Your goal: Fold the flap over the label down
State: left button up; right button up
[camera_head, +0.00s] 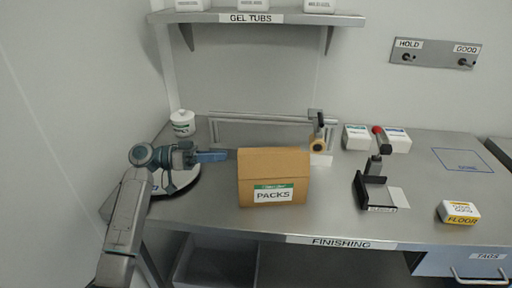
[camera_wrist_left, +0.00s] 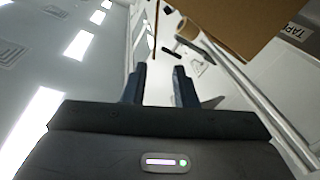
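A brown cardboard box (camera_head: 246,185) stands on the steel bench in the head view. A white and green label reading PACKS (camera_head: 272,194) is on its front face and shows uncovered. Plain cardboard (camera_head: 273,160) rises above the label; I cannot tell which part is the flap. My left gripper (camera_head: 225,156) is just left of the box's upper left side, pointing right, apart from it. In the left wrist view my left gripper (camera_wrist_left: 159,82) has its two fingers apart with nothing between them. Brown cardboard (camera_wrist_left: 240,22) fills the upper right there. My right gripper is not in view.
A white round disc (camera_head: 178,186) and a lidded tub (camera_head: 183,123) are at the left. A rail (camera_head: 260,118) runs behind the box. A tape roll (camera_head: 318,144), a black fixture (camera_head: 372,190) and small boxes (camera_head: 356,137) stand right.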

aim_at(255, 155)
pick_arm(q)
jog(key=d+p, duration=0.1)
jog(key=d, duration=0.2)
jog(key=d+p, duration=0.1)
jog(key=d, duration=0.2)
jog(key=w+d+p, duration=0.1)
jog(key=d+p, duration=0.1)
jog(key=d, duration=0.1)
jog(key=shift+d+r, duration=0.25)
jog(key=shift+s+d, duration=0.1)
jog(key=shift+d, duration=0.35)
jog(key=shift+f, duration=0.1)
grip_shut()
